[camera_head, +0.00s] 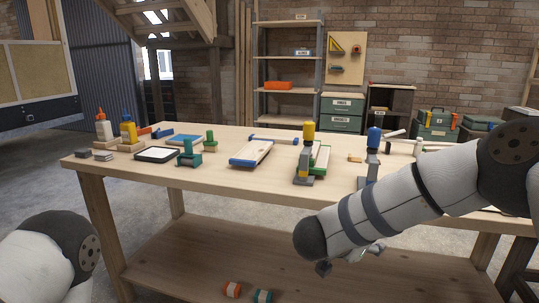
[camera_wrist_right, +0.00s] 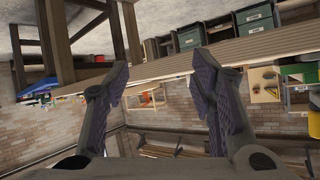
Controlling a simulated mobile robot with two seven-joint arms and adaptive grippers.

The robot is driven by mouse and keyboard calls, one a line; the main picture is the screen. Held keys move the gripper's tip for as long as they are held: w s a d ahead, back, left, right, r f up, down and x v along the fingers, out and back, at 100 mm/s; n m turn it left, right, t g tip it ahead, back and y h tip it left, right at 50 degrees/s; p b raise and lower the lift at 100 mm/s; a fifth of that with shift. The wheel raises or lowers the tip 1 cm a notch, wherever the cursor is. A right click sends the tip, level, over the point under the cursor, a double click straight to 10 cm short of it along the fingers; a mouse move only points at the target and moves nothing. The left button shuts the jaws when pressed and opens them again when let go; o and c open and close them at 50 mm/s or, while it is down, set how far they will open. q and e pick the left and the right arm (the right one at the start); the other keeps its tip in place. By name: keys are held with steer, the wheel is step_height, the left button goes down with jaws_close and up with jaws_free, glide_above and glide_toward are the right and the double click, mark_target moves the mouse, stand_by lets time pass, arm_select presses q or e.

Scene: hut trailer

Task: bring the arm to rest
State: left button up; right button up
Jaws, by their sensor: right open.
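My right arm reaches in from the right in the head view, its white and grey links crossing in front of the workbench (camera_head: 225,178). My right gripper (camera_head: 349,257) is mostly hidden behind the arm's dark end, just below the bench's front edge. In the right wrist view, the right gripper (camera_wrist_right: 160,70) shows two dark fingers spread apart with nothing between them. My left arm (camera_head: 52,255) shows only as a rounded link at the lower left; its gripper is out of view.
On the bench stand a yellow-topped tool (camera_head: 306,155), a blue-topped tool (camera_head: 372,150), a blue-edged tray (camera_head: 250,153) and glue bottles (camera_head: 104,128). Open floor lies left of the bench.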

steer(key=s+a+f+n+g+y, duration=0.2)
steer(key=s+f+n+y, duration=0.6)
steer(key=s+f, duration=1.3)
steer(key=s+d+f+n+g, duration=0.1)
steer(key=s+g, duration=0.3)
steer(key=s, duration=0.8)
steer(key=s+d+f+n+g, duration=0.2)
steer(key=s+g, duration=0.1)
steer(key=s, duration=0.9)
steer(key=shift+s+d+f+g+y, duration=0.25)
steer(key=shift+s+g+y, duration=0.15)
